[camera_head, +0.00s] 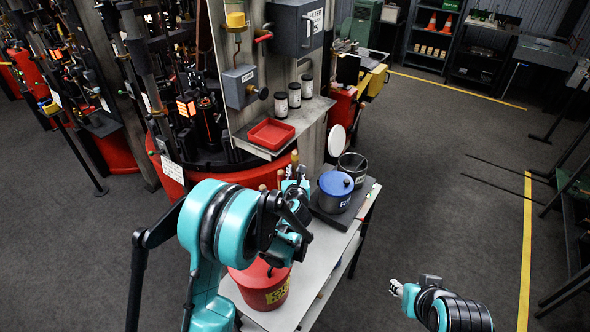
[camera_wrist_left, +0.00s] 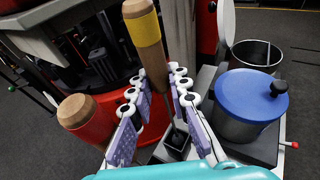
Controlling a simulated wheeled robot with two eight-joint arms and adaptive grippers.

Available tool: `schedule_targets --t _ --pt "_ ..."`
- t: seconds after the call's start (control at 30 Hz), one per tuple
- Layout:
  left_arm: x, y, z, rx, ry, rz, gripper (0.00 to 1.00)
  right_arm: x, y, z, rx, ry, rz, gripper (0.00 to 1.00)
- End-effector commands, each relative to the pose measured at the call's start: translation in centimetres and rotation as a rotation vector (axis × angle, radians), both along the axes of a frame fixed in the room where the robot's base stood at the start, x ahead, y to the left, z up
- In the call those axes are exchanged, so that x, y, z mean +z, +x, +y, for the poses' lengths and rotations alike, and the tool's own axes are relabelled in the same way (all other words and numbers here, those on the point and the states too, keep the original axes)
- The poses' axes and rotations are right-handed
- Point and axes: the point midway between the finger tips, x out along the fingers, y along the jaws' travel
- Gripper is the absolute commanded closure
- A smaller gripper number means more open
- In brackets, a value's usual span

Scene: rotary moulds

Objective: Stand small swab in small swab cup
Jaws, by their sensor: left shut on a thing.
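The small swab (camera_wrist_left: 148,42) has a wooden handle with a yellow band and a dark thin shaft. My left gripper (camera_wrist_left: 160,98) is shut on it, with its purple-padded fingers on both sides. The swab leans slightly. A small black square cup (camera_wrist_left: 176,150) shows below between the fingers; the shaft's lower end meets its opening, but I cannot tell how deep it sits. In the head view my left gripper (camera_head: 295,188) is over the bench beside the blue-lidded pot, and hides the cup. My right gripper (camera_head: 396,287) is at lower right, away from the bench; its fingers are unclear.
A blue-lidded pot (camera_head: 335,190) and an open metal pot (camera_head: 352,166) stand right of the left gripper. A red bucket (camera_head: 263,287) is at the bench front (camera_head: 318,262). Another wooden handle (camera_wrist_left: 76,110) stands close left of the fingers. A red tray (camera_head: 271,133) is on the shelf above.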

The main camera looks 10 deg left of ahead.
Motion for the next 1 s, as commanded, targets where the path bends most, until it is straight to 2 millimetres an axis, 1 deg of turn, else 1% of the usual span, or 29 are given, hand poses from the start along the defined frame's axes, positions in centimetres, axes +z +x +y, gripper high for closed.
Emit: schedule_targets --t 0.03,0.1,0.4,0.6,1.0 --pt "-0.7 0.0 -0.1 -0.002 -0.001 -0.001 1.0 -0.6 0.0 0.0 0.0 0.0 0.0 0.62" --pt "-1.3 0.0 -0.1 -0.002 -0.001 -0.001 1.0 -1.3 0.0 0.0 0.0 0.0 0.0 0.62" --pt "-3.2 0.0 -0.1 -0.002 -0.001 0.0 1.0 -3.4 0.0 0.0 0.0 0.0 0.0 0.62" --pt "-3.7 0.0 -0.1 -0.002 -0.001 0.0 1.0 -3.9 0.0 0.0 0.0 0.0 0.0 0.62" --pt "-3.6 0.0 -0.1 -0.001 -0.001 0.0 1.0 -3.9 0.0 0.0 0.0 0.0 0.0 0.62"
